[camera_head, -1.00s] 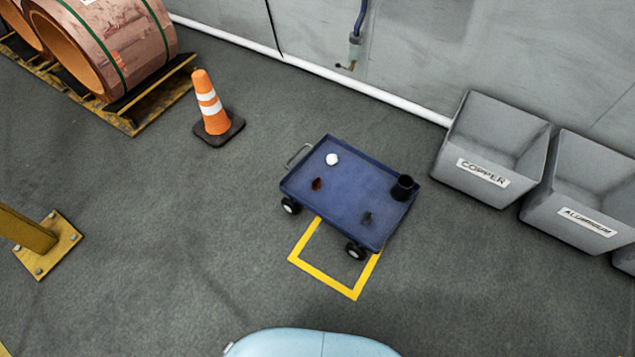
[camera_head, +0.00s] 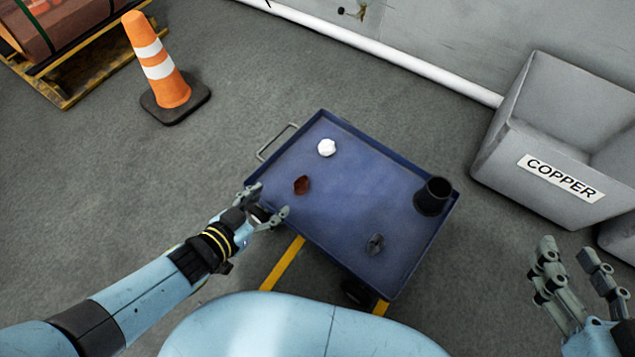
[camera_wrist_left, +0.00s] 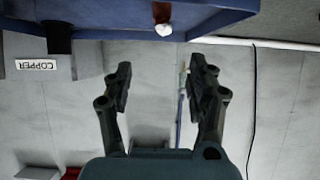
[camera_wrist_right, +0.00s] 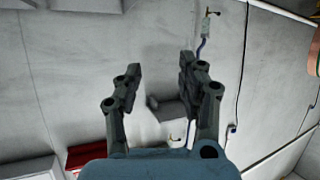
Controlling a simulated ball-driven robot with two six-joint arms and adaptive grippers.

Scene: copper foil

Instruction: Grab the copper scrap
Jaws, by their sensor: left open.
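The copper scrap is a small reddish-brown piece (camera_head: 302,185) lying on the left part of the blue cart's tray (camera_head: 345,215). It also shows in the left wrist view (camera_wrist_left: 161,12) at the top edge. My left gripper (camera_head: 267,204) is open and empty at the cart's left front edge, to the lower left of the scrap and apart from it. My right gripper (camera_head: 575,262) is open and empty, to the right of the cart and in front of the grey bin labelled COPPER (camera_head: 560,178).
A white crumpled piece (camera_head: 327,148), a dark grey scrap (camera_head: 375,244) and a black cup (camera_head: 433,196) share the tray. The cart has a handle (camera_head: 276,142) at its left. An orange cone (camera_head: 158,62) stands at the upper left.

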